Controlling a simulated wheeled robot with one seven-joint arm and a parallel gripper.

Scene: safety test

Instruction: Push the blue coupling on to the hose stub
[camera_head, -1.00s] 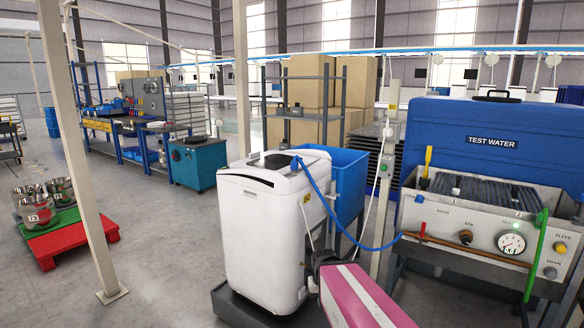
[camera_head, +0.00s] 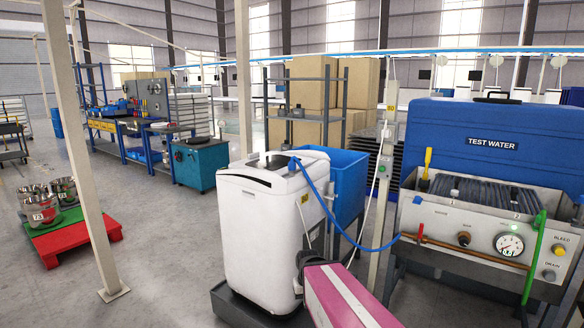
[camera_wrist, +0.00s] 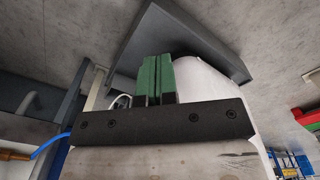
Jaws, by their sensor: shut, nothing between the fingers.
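A blue hose (camera_head: 345,230) runs from the top of the white washing machine (camera_head: 255,235) to the left end of a copper-coloured pipe (camera_head: 460,248) on the test bench front. The blue coupling and hose stub are too small to tell apart there. In the wrist view, the blue hose (camera_wrist: 50,146) meets a brass-coloured piece (camera_wrist: 14,156) at the far left, well away from my gripper. My gripper (camera_wrist: 155,62) has its green fingers together, with nothing between them. They are beside the white machine's body (camera_wrist: 200,82). The head view does not clearly show the fingers.
The bench carries a blue "TEST WATER" tank (camera_head: 490,145), a gauge (camera_head: 509,244), a red handle (camera_head: 420,232) and a green pipe (camera_head: 534,255). A post (camera_head: 380,195) stands between machine and bench. The machine sits on a dark base (camera_wrist: 150,40).

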